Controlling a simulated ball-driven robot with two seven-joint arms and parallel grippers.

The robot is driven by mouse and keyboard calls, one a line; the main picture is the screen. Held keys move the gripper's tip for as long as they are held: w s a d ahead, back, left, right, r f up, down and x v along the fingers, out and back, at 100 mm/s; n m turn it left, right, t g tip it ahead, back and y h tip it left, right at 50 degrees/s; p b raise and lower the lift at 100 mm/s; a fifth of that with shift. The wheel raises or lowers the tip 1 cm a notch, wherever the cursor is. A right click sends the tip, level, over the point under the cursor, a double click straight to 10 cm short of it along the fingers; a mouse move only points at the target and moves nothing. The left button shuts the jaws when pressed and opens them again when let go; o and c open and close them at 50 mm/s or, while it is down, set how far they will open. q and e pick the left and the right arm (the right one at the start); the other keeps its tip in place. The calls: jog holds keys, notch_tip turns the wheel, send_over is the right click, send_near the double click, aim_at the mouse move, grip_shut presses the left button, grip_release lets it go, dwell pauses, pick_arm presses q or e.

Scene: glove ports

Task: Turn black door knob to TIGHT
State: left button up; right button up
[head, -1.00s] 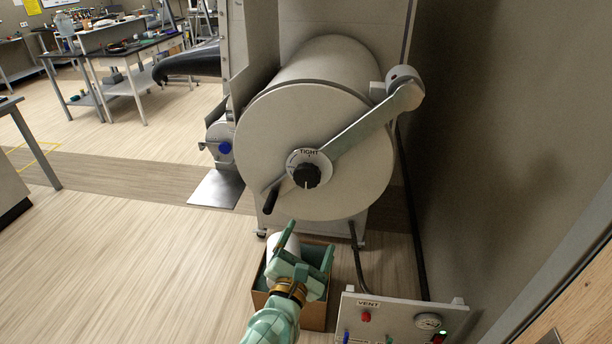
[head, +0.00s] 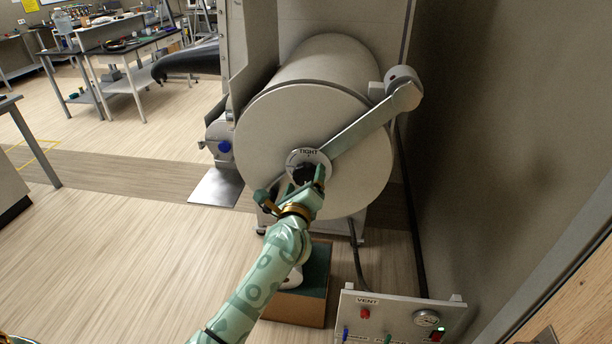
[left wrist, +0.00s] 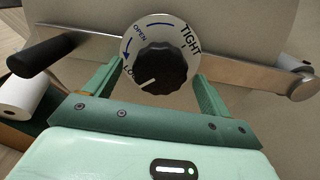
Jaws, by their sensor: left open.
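The black knob (left wrist: 160,68) sits on a round white dial plate in the middle of the round door (head: 262,135). It also shows in the head view (head: 304,174), partly behind my gripper. The dial (left wrist: 133,50) reads TIGHT at upper right and OPEN with a blue arrow at upper left; a label beginning LO is partly covered at lower left. The knob's white line points to lower left, towards that label. My left gripper (head: 303,183) is open, its fingers (left wrist: 208,100) on either side of the knob; contact cannot be told. My right gripper is not in view.
A metal bar (head: 365,125) crosses the door to a hinge at upper right; its black handle (left wrist: 45,55) is close left of my gripper. A cardboard box (head: 300,305) with a white roll is below. A VENT panel (head: 395,318) stands at lower right, near the wall.

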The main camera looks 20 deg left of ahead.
pick_arm(q)
jog(key=shift+x, duration=1.35)
jog(key=c, duration=1)
